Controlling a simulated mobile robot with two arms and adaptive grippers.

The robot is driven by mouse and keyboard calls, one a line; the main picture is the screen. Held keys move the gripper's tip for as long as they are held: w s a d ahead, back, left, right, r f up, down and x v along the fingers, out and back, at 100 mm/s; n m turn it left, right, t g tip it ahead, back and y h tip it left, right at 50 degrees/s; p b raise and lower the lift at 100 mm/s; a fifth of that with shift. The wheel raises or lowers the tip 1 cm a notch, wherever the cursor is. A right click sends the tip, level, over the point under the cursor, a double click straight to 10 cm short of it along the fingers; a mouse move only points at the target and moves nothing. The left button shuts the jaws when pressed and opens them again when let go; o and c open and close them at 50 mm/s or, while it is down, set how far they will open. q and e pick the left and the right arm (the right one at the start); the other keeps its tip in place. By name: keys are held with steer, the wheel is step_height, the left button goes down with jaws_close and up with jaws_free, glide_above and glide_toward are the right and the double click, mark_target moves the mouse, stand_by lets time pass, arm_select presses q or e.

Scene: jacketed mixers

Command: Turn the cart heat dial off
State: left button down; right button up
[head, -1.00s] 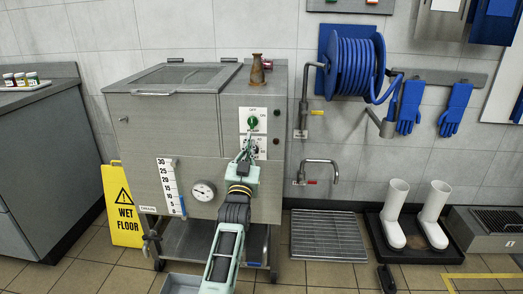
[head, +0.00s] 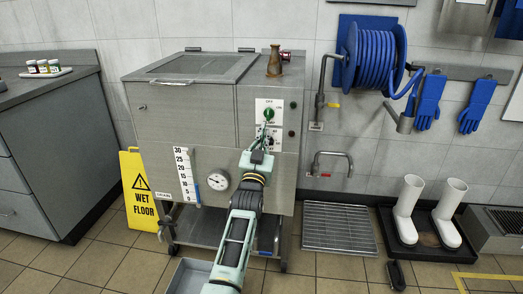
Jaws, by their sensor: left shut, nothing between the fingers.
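The jacketed mixer cart (head: 190,130) is a steel box on a wheeled frame in the middle of the head view. Its white control plate (head: 261,107) is at the right of the front face. The green heat dial (head: 268,115) sits on this plate under the OFF label; its exact pointer direction is too small to tell. My left gripper (head: 264,139) is shut and empty, in front of the plate just below the green dial. It covers the lower part of the plate. I cannot tell if the fingertips touch anything. My right gripper is not in view.
A gauge (head: 219,180) and a level scale (head: 186,176) are on the cart front. A yellow wet floor sign (head: 138,190) stands at its left, near a grey counter (head: 45,135). A blue hose reel (head: 372,55), a floor grate (head: 340,228) and white boots (head: 407,210) are at right.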

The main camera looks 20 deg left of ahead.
arm_select(q)
steer(key=s+d+p, duration=0.3)
steer(key=s, duration=0.6)
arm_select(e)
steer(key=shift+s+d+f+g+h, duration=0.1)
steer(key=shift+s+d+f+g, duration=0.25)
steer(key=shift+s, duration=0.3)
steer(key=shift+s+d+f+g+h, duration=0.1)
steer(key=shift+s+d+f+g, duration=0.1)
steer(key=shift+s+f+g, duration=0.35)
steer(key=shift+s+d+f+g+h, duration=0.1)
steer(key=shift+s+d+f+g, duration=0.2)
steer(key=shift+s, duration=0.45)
